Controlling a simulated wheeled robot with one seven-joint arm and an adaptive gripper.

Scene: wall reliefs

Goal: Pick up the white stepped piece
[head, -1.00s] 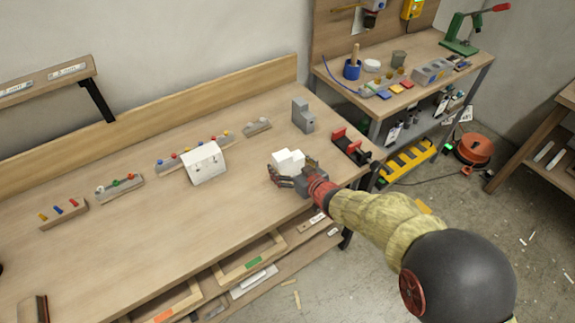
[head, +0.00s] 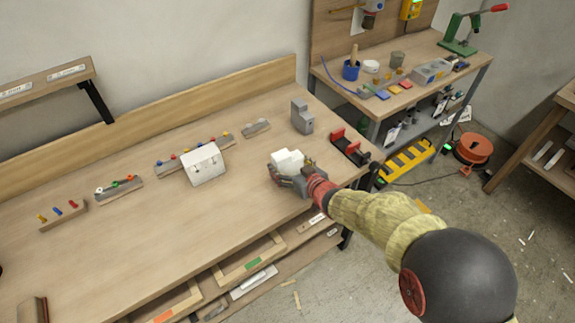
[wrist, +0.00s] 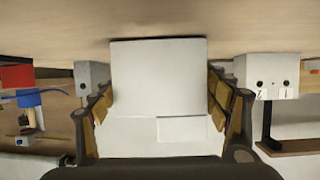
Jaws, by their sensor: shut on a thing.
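The white stepped piece (head: 288,161) is at the right part of the workbench in the head view. It fills the middle of the wrist view (wrist: 158,80), with a step edge showing on its lower face. My gripper (head: 287,172) is shut on it, with a finger pad against each side in the wrist view. Its underside is hidden in the head view, so I cannot tell there whether it touches the bench. In the wrist view its edge lies close to the wooden surface.
A white block with small holes (head: 204,164) stands left of my gripper. A grey stepped block (head: 302,117) and a red and black holder (head: 349,146) stand behind and right. Racks with coloured pegs (head: 192,153) line the back. The bench front (head: 150,245) is clear.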

